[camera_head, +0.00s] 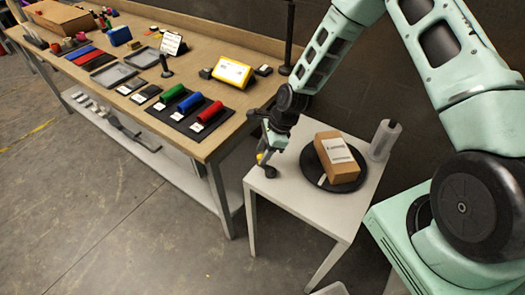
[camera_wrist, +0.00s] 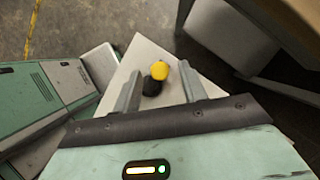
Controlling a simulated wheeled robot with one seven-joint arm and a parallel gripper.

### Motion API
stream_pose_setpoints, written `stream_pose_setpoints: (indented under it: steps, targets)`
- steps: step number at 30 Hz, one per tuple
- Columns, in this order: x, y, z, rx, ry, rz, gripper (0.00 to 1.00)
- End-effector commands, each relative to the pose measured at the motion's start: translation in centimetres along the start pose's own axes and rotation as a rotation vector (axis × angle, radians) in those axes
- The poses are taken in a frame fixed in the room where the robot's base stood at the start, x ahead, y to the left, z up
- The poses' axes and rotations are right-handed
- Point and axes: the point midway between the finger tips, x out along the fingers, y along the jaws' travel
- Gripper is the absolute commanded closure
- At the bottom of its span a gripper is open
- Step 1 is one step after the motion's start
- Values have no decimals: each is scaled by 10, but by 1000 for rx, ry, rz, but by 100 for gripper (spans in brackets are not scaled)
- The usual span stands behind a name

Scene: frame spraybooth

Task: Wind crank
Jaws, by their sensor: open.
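The crank shows as a yellow knob (camera_head: 260,158) with a dark part (camera_head: 270,172) beside it, at the left corner of a small white table (camera_head: 310,214). In the wrist view the yellow knob (camera_wrist: 159,70) stands above and to the right of a black round part (camera_wrist: 152,87). My gripper (camera_wrist: 161,80) is open, with one finger on each side of the crank in that view. I see no finger touching the knob. In the head view my gripper (camera_head: 270,146) is just above the crank and partly hides it.
A cardboard box (camera_head: 337,157) lies on a black round plate (camera_head: 317,170) on the white table, with a clear cylinder (camera_head: 384,140) behind. A wooden workbench (camera_head: 215,137) to the left holds red, blue and green rolls (camera_head: 189,103).

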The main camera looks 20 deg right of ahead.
Motion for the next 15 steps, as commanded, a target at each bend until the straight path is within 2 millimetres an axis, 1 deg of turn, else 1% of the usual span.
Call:
stream_pose_setpoints:
  steps: [5, 13, 14, 15]
  targets:
    - [10, 0, 0, -2, 0, 0, 58]
    - [12, 0, 0, -2, 0, -1, 58]
    - [12, 0, 0, -2, 0, -1, 60]
    - [12, 0, 0, -2, 0, 0, 72]
